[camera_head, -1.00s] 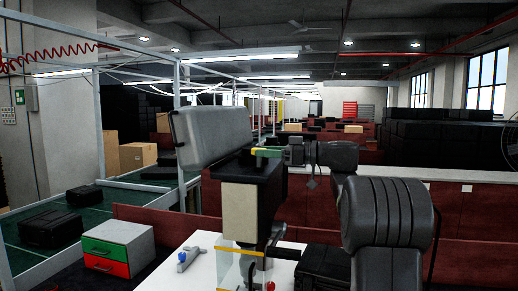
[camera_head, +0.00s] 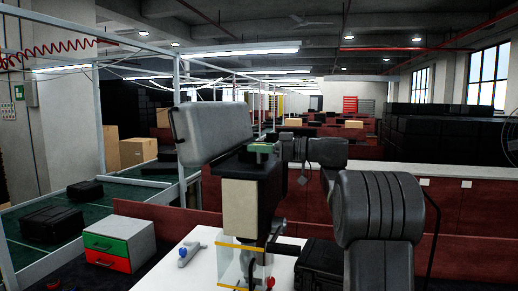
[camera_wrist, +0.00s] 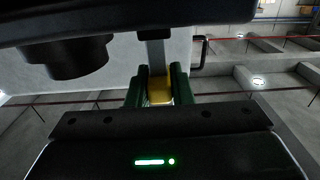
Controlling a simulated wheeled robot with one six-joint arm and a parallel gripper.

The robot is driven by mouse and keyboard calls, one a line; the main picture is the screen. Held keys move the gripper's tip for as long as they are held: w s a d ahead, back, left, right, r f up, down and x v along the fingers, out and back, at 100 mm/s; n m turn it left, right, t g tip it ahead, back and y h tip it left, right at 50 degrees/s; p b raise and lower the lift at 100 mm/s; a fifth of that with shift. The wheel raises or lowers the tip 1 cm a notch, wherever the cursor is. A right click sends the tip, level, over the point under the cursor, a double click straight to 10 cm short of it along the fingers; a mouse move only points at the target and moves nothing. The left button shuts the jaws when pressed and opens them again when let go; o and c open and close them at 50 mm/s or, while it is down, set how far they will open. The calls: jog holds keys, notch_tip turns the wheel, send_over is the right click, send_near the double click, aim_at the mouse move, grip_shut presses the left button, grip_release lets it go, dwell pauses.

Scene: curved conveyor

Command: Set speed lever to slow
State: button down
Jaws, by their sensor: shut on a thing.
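My gripper (camera_wrist: 157,88) shows two green fingers in the wrist view, closed around a yellow grip (camera_wrist: 159,92). The grip sits at the end of a grey bar (camera_wrist: 155,52), which looks like the speed lever. In the head view my gripper (camera_head: 262,148) is at the top of the black-and-beige machine (camera_head: 241,205), beside its large grey rounded housing (camera_head: 208,133). The lever itself is hard to make out there. Any speed markings are not readable.
A clear guard with yellow edges (camera_head: 238,265) is on the machine's front. A blue-and-grey tool (camera_head: 186,254) lies on the white table (camera_head: 190,277). A green-and-red drawer unit (camera_head: 118,243) and a green conveyor (camera_head: 98,209) with black cases are at the left.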

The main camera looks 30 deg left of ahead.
aim_at(255, 171)
jog(key=shift+s+d+f+n, duration=0.1)
jog(key=shift+s+n, duration=0.2)
jog(key=shift+n, duration=0.35)
jog(key=shift+s+d+n, duration=0.1)
jog(key=shift+s+n, duration=0.15)
jog(key=shift+n, duration=0.4)
jog(key=n, duration=0.1)
jog(key=s+n+b, duration=0.1)
jog(key=shift+d+f+n, duration=0.15)
jog(key=shift+f+n, duration=0.1)
jog(key=shift+n, duration=0.05)
jog(key=shift+s+d+f+n+b, duration=0.1)
jog(key=shift+s+f+n+b, duration=0.15)
jog(key=shift+n+b, duration=0.4)
jog(key=shift+s+d+f+n+b, duration=0.15)
jog(key=shift+s+n+b, duration=0.2)
jog(key=shift+n, duration=0.6)
jog(key=shift+s+a+f+n+b, duration=0.1)
jog(key=shift+s+f+n+b, duration=0.15)
jog(key=shift+n+b, duration=0.45)
jog(key=c, duration=1.3)
grip_release()
jog(key=shift+d, duration=0.1)
